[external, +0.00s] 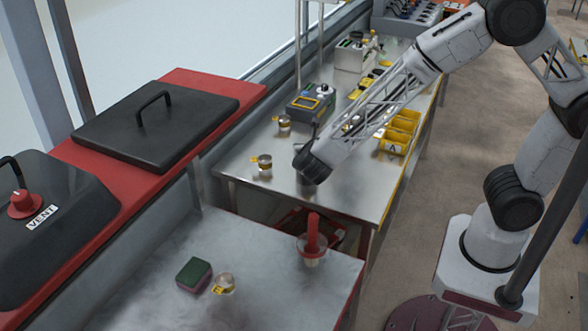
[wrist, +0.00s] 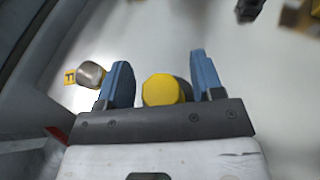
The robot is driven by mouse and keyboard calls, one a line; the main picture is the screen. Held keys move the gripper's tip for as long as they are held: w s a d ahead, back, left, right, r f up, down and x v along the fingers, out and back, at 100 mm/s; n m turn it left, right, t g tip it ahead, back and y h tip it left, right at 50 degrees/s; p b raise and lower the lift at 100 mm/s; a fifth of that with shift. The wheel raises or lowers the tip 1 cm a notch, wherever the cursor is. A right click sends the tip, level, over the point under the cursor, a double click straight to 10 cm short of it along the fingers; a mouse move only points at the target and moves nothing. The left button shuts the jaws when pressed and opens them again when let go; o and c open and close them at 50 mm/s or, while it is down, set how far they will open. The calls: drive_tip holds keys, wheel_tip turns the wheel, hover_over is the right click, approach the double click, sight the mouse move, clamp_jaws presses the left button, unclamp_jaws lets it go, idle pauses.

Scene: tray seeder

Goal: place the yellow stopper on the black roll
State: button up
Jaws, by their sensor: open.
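The yellow stopper (wrist: 160,90) shows in the wrist view as a rounded yellow top between my fingers, with a grey part behind its right side. My gripper (wrist: 160,62) is open, with one blue finger on each side of the stopper. A gap shows on the left; on the right, I cannot tell whether the finger touches the grey part. In the external view my arm reaches over the far steel table, and its black wrist hides the fingers and the stopper. I cannot make out the black roll for sure in either view.
A metal cylinder (wrist: 90,74) with a yellow tag stands left of my fingers. A grey instrument (external: 311,103) and yellow bins (external: 394,138) stand on the far table. On the near table are a green-topped block (external: 194,275) and a red-handled item (external: 313,237).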

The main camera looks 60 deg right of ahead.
drive_tip(key=v, duration=1.1)
drive_tip(key=shift+s+a, duration=0.15)
drive_tip(key=shift+a, duration=0.15)
drive_tip(key=shift+r, duration=0.15)
drive_tip(key=shift+d, duration=0.1)
idle(0.4)
drive_tip(key=s+d+r+m+g+y, duration=0.4)
drive_tip(key=s+d+r+m+g, duration=0.1)
drive_tip(key=s+d+r+m, duration=0.6)
drive_tip(key=s+d+r+m+y, duration=0.2)
drive_tip(key=s+m+y, duration=0.2)
drive_tip(key=s, duration=0.5)
drive_tip(key=s+d+r+m+y, duration=0.2)
drive_tip(key=s+r+m+y, duration=0.1)
drive_tip(key=s+m, duration=0.6)
drive_tip(key=shift+s+d+t+y, duration=0.3)
drive_tip(key=shift+d+t+y, duration=0.05)
drive_tip(key=shift+t+y, duration=0.05)
